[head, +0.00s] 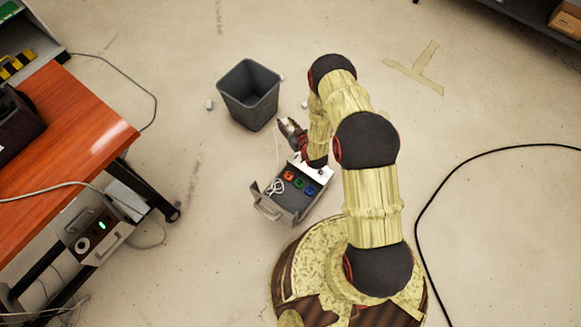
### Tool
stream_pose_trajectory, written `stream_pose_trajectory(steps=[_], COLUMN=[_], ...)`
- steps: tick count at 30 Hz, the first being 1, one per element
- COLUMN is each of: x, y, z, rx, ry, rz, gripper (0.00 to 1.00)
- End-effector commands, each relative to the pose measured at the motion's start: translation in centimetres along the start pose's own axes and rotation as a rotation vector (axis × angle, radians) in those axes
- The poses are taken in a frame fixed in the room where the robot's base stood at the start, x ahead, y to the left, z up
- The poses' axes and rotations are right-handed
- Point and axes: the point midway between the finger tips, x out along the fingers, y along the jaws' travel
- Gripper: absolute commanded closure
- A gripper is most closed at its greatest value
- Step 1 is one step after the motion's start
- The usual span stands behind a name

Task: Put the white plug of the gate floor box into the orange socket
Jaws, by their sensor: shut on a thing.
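The floor box (290,214) sits on the floor in front of my base, its lid open and a handle at its front left. Inside are an orange socket (289,175), a green socket (299,183) and a blue socket (310,190) in a row. A white cord (276,187) lies looped at the left of the sockets. My gripper (287,123) is beyond the box, above its far side, next to the bin. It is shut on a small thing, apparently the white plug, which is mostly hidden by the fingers. The orange socket shows no plug in it.
A dark grey bin (249,95) stands just left of my gripper, with crumpled white bits (209,104) around it. An orange-topped table (75,130) is at the left, with a grey unit (95,238) below. A black cable (440,190) curves across the floor at the right.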

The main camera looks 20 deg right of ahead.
Motion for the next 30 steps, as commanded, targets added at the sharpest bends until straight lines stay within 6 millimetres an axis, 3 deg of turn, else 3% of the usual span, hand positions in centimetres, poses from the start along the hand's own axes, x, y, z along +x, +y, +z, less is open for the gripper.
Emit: stream_pose_trajectory(steps=[6, 12, 24, 30], x=[3.1, 4.6, 4.2, 3.6], y=[0.6, 0.7, -0.8, -1.5], z=[6.7, 13.1, 25.4, 28.3], rx=[-0.018, -0.039, -0.082, -0.096], ry=[-0.002, -0.002, -0.001, 0.0], rz=[-0.047, -0.091, -0.171, -0.193], gripper=[0.99, 0.99, 0.99, 0.99])
